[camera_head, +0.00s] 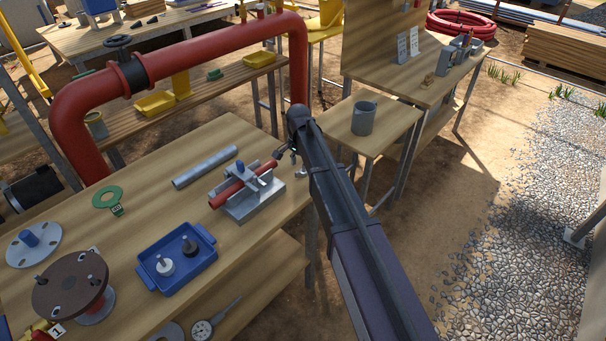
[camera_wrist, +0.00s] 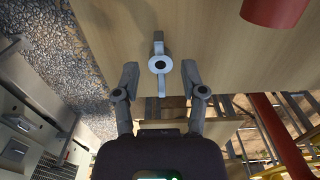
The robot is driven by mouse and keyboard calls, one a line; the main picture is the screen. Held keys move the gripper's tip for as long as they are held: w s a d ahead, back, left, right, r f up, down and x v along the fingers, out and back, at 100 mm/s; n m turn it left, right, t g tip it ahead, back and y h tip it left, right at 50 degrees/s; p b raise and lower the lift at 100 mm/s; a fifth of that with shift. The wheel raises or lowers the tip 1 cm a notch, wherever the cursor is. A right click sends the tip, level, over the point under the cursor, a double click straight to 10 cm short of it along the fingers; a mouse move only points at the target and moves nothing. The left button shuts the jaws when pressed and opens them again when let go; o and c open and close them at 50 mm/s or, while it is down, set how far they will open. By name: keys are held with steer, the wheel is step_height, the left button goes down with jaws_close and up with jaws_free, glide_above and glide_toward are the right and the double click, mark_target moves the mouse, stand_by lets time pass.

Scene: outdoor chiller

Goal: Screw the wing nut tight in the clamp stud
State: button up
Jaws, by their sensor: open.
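The wing nut (camera_wrist: 159,64) is grey, with a round hub with a dark hole and two wings. It stands on the workbench near its edge; it also shows small in the head view (camera_head: 303,173). My gripper (camera_wrist: 160,69) is open and empty, one finger on each side of the wing nut in the wrist view, apart from it. In the head view my gripper (camera_head: 284,151) is above the bench's right end. I cannot make out the stud clearly.
A grey tube (camera_head: 205,167) lies behind the clamp. A blue tray (camera_head: 178,279) with two small parts and a brown disc (camera_head: 70,283) are at the front left. A side table (camera_head: 375,138) with a grey cup (camera_head: 364,118) stands to the right. Bare wood surrounds the wing nut.

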steer(key=shift+f+b, duration=1.75)
steer(key=shift+f, duration=0.25)
jaws_close()
